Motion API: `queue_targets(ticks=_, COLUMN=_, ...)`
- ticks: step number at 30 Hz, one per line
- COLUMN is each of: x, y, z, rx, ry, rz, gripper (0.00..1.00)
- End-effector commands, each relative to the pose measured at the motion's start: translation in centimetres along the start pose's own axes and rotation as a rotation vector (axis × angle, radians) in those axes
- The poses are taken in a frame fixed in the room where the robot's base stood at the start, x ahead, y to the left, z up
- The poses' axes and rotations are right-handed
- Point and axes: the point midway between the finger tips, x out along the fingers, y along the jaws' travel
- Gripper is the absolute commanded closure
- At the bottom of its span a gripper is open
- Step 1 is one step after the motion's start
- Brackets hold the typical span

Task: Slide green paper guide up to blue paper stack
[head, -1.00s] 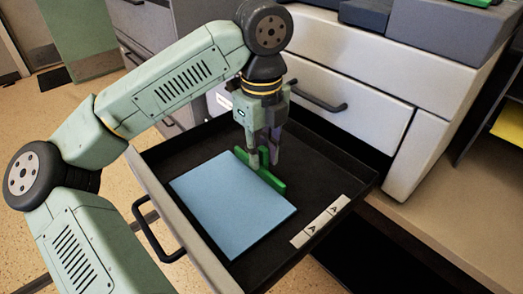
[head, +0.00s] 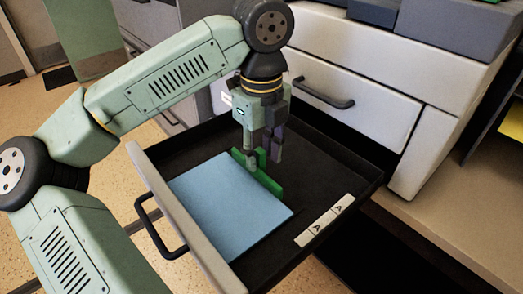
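The blue paper stack (head: 225,208) lies flat in the open drawer's left part. The green paper guide (head: 268,182) stands along the stack's upper-right edge, touching it or very close; the exact gap cannot be told. My gripper (head: 263,160) points down over the guide's far half. Its two fingers are apart, one on the stack side and one behind the guide. The near finger hides part of the guide. Whether the fingers touch the guide cannot be told.
The black drawer (head: 330,165) is pulled out, with low side walls and a front handle (head: 160,228). White labels marked A (head: 325,222) lie at its right side. The drawer floor right of the guide is bare. A grey cabinet (head: 350,75) stands behind.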

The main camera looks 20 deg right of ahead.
Motion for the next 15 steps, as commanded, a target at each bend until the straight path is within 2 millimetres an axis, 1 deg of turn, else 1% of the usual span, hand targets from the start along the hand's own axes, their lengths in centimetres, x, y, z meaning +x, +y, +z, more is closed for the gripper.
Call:
queue_targets(ticks=5, x=0.0, y=0.0, z=0.0, rx=0.0, ry=0.0, rz=0.001, gripper=0.67)
queue_targets(ticks=8, x=-0.3, y=0.0, z=0.0, rx=0.0, ry=-0.001, rz=0.0, gripper=0.67)
queue_targets(ticks=11, x=-1.3, y=0.0, z=0.1, rx=-0.002, ry=-0.002, rz=0.001, gripper=0.67)
queue_targets(ticks=14, x=-3.2, y=0.0, z=0.1, rx=-0.003, ry=-0.004, rz=0.0, gripper=0.67)
queue_targets(ticks=15, x=-4.1, y=0.0, z=0.1, rx=-0.003, ry=-0.006, rz=0.0, gripper=0.67)
